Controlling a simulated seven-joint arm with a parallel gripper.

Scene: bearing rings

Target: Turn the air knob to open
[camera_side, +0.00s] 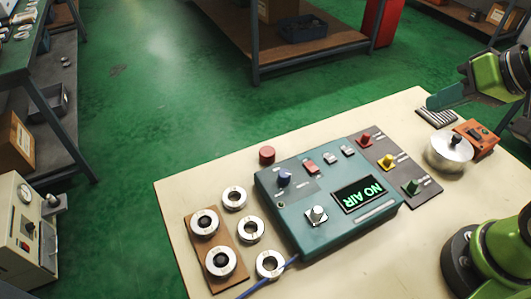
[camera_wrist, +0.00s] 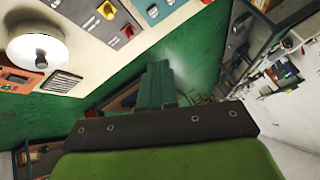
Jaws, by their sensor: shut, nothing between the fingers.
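I cannot read which one is the air knob. A blue hose (camera_side: 266,276) meets the box's lower left side. My gripper (camera_side: 434,101) is at the upper right in the side view, above the table's far edge, shut and empty, well apart from the box. Its teal fingers also show in the wrist view (camera_wrist: 158,70).
Red (camera_side: 365,139), yellow (camera_side: 388,161) and green (camera_side: 411,187) knobs stand on a grey panel right of the box. A round metal dish (camera_side: 448,157) and orange block (camera_side: 481,141) are near my arm. Several metal rings (camera_side: 234,198) lie left of the box.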

